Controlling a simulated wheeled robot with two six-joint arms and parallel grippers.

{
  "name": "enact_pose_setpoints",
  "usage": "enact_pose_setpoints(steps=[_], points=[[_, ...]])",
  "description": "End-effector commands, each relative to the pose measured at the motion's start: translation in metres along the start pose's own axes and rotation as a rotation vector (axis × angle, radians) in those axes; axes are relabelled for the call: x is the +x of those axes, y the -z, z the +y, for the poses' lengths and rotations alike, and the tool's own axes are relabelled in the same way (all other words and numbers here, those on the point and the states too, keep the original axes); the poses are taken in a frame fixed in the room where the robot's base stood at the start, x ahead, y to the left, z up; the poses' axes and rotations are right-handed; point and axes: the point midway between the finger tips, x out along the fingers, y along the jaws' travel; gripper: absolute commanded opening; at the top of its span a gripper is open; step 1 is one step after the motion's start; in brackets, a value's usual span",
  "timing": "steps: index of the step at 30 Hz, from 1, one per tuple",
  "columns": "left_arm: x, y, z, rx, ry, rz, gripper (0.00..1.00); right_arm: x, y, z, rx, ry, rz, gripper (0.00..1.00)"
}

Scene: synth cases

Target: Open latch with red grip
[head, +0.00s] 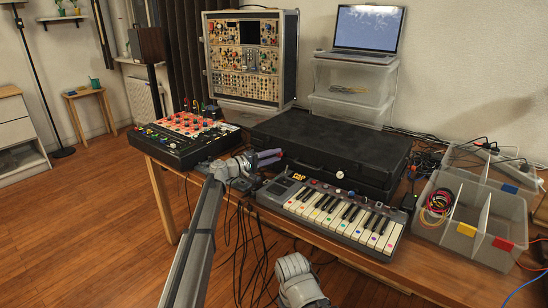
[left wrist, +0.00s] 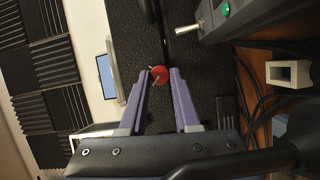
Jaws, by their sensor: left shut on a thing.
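The closed black case (head: 325,135) lies flat at the middle of the table. It also fills the middle of the left wrist view (left wrist: 205,85). The round red grip (left wrist: 159,75) of the latch shows in the left wrist view against the case, with small metal parts beside it. My left gripper (left wrist: 160,76) has its purple fingers on both sides of the red grip and is shut on it. My right gripper is out of view.
A small keyboard (head: 330,213) stands close in front of the case. A red-and-black synth (head: 185,137) is to the left. A modular rack (head: 243,58) and clear boxes with a laptop (head: 367,28) stand behind. Clear bins (head: 500,213) and loose cables are on the right.

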Motion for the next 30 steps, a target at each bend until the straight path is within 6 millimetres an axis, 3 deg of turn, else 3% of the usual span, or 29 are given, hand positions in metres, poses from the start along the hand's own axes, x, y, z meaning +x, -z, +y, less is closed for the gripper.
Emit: enact_pose_setpoints(steps=[3,4,11,22,30], points=[[0.0,-0.001,-0.001,0.001,0.002,-0.001,0.0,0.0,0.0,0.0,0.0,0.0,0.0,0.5],[0.0,-0.001,0.0,0.001,0.001,-0.001,0.34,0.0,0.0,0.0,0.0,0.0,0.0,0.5],[0.0,0.0,0.0,0.001,0.001,0.0,0.6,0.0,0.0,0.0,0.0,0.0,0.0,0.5],[-0.004,0.0,0.0,0.0,0.0,0.001,0.61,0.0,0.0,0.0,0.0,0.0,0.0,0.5],[-0.037,-0.001,0.0,0.0,0.001,0.003,0.61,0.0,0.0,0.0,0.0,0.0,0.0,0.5]])
